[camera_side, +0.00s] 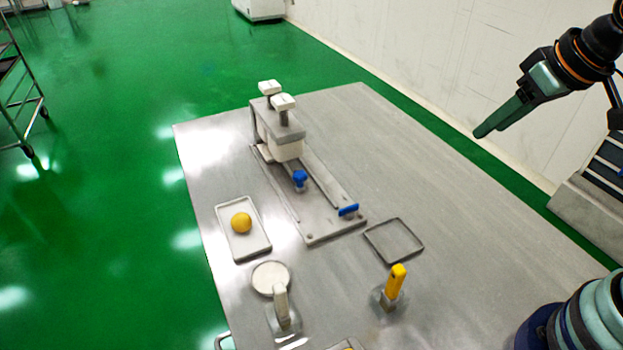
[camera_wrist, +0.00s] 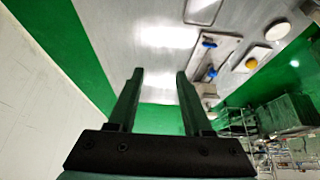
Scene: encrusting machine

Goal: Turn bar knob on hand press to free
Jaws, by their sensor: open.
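The hand press (camera_side: 310,190) stands on the steel table, with a long flat base and a white block under two white caps. The blue bar knob (camera_side: 348,210) sits at the near right end of its base; its bar looks roughly crosswise to the rails. A blue lobed knob (camera_side: 299,178) sits farther back between the rails. In the wrist view the bar knob (camera_wrist: 208,42) is small, right of the fingers. My gripper (camera_side: 485,131) is raised to the right of the press, far from the knob. Its fingers (camera_wrist: 160,73) are apart with nothing between them.
A white tray (camera_side: 257,246) with a yellow ball (camera_side: 241,222) lies left of the press. An empty grey tray (camera_side: 394,241) lies to its right. A yellow-handled tool (camera_side: 396,281) and a white-handled tool (camera_side: 281,306) stand in front. The table's right side is clear.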

